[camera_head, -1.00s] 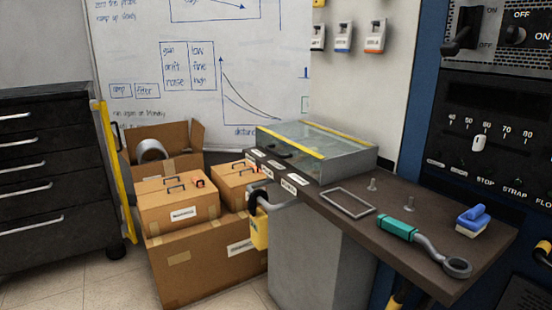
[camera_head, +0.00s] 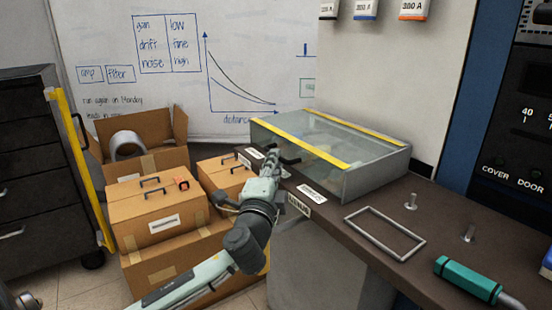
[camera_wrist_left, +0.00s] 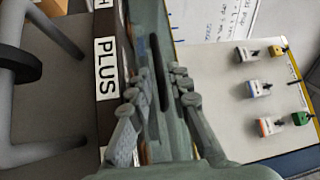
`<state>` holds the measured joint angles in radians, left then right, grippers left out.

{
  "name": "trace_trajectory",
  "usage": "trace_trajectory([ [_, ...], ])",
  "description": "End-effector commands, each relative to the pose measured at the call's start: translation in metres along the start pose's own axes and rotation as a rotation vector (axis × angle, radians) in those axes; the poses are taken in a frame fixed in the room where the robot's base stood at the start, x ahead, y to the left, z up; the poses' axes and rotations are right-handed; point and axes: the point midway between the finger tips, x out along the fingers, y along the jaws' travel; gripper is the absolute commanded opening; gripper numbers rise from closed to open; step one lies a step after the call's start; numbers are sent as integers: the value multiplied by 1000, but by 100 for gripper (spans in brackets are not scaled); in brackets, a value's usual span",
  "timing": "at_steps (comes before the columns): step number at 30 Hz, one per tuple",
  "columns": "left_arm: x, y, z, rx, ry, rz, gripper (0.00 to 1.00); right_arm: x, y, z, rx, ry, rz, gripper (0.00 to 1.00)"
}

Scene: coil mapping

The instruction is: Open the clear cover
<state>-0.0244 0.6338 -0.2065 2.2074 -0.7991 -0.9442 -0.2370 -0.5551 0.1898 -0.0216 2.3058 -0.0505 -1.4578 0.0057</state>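The clear cover (camera_head: 290,132) is a glassy lid with yellow strips along its edges. It lies flat and closed on a grey box (camera_head: 378,182) on the dark bench. A black handle (camera_head: 291,161) sticks out at its front left. My left gripper (camera_head: 271,158) is at this handle, by the bench's left edge. In the left wrist view, the gripper (camera_wrist_left: 162,76) has its fingers apart, with a dark bar (camera_wrist_left: 163,88) showing between them, probably the handle. I cannot tell whether the fingers touch it. My right gripper is not in view.
Cardboard boxes (camera_head: 158,215) stand on the floor left of the bench, under my left arm. A metal frame (camera_head: 385,233), two upright pins and a teal-handled tool (camera_head: 468,278) lie on the bench to the right. A whiteboard (camera_head: 90,30) stands behind.

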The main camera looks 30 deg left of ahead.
Motion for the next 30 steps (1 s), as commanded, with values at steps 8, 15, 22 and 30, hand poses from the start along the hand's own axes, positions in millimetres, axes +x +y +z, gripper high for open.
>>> trace_trajectory([
  [8, 16, 0, 0, -1, 0, 1, 19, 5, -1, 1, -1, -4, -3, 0],
  [15, 16, 1, 0, -1, -1, 2, 11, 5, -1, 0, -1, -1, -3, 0],
  [22, 16, 1, 0, -1, -1, 2, 0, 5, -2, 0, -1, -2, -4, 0],
  [30, 16, 1, 0, -1, -1, 2, 0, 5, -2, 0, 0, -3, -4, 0],
])
